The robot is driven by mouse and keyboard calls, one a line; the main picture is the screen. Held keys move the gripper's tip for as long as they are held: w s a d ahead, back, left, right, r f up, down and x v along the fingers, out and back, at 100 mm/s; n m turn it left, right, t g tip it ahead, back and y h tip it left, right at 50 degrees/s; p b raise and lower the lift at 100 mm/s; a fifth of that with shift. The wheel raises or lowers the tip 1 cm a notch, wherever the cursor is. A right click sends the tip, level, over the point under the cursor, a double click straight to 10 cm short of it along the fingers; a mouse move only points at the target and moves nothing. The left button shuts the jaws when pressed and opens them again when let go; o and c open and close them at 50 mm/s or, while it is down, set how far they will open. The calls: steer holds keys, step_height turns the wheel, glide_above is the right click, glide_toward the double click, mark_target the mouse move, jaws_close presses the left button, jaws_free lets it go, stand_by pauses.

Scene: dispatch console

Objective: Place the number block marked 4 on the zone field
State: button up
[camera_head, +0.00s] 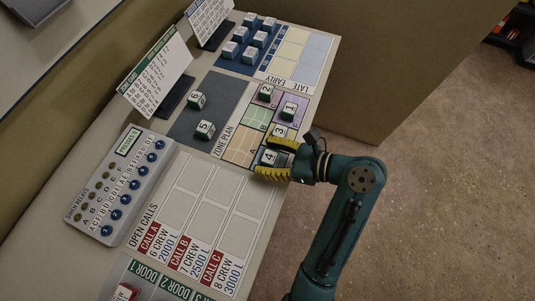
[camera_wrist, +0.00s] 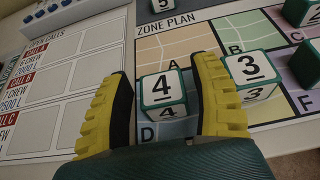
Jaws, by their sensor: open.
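The number block marked 4 (camera_head: 268,158) is a small white-topped block with green edges. It stands between the yellow fingers of my open gripper (camera_head: 267,160), with a gap on each side in the wrist view. There the block (camera_wrist: 162,88) appears to rest on the zone plan (camera_wrist: 187,42), over the blue field D (camera_wrist: 148,132) near the orange field A. My gripper (camera_wrist: 163,80) points down around it. The fingers hide part of the plan's lower fields.
The block marked 3 (camera_wrist: 249,70) stands close right of my right finger in the wrist view. Blocks 1 (camera_head: 289,109) and 2 (camera_head: 265,92) stand further along the plan. Blocks 5 (camera_head: 204,130) and 6 (camera_head: 196,100) sit on a dark mat (camera_head: 225,90). The open-calls board (camera_head: 205,205) is clear.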

steer(key=p+v, duration=0.5)
steer(key=v, duration=0.6)
steer(key=w+a+r+n+t+h, duration=0.2)
steer(key=w+r+n+t+h, duration=0.7)
steer(key=r+n, duration=0.5)
steer(key=s+r+n+t+h, duration=0.2)
steer(key=s+r+n+t, duration=0.2)
steer(key=r, duration=0.6)
steer(key=s+r+n+t+h, duration=0.2)
steer(key=s+r+n+t, duration=0.2)
steer(key=r, duration=0.7)
steer(key=shift+s+a+r, duration=0.2)
steer(key=shift+s+a, duration=0.25)
steer(key=shift+a, duration=0.05)
